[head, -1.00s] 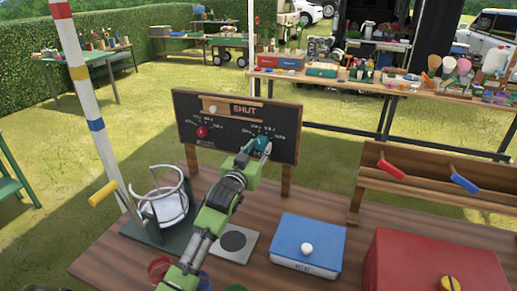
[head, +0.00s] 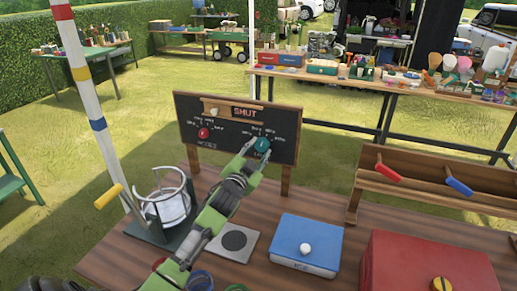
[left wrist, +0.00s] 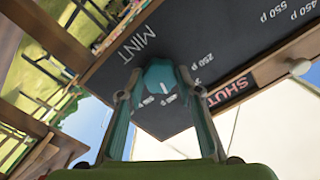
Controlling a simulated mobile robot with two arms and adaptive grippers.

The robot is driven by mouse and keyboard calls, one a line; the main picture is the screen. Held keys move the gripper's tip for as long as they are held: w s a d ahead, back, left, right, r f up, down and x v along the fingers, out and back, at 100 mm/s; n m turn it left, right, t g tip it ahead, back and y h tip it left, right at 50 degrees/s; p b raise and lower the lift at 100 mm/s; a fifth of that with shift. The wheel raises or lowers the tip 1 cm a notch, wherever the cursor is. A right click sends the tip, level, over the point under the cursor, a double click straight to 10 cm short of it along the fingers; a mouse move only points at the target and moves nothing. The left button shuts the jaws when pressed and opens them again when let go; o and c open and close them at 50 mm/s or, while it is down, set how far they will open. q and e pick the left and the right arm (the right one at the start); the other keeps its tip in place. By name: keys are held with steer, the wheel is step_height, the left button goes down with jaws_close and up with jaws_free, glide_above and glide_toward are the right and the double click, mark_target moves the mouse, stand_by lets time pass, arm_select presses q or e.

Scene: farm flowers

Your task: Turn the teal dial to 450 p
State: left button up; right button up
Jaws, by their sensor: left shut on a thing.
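The teal dial (head: 262,144) is on the lower right of a black price board (head: 225,143). My left gripper (head: 256,147) is shut on it, one finger on each side. In the left wrist view the dial (left wrist: 160,76) sits between the fingertips, with a short white mark near it. That view shows the board tilted, with the word MINT and a 250 p label near the dial. Labels 550 p and 450 p stand farther off at the upper right. In the head view the labels around the dial are too small to read surely. My right gripper is not in view.
A blue box (head: 307,243), a red box (head: 428,262) and a grey plate (head: 233,242) are on the wooden table. A striped pole (head: 88,90) stands at the left.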

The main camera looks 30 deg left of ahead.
arm_select(q)
steer(key=shift+m, duration=0.3)
steer(key=o, duration=1.1)
steer(key=v, duration=1.2)
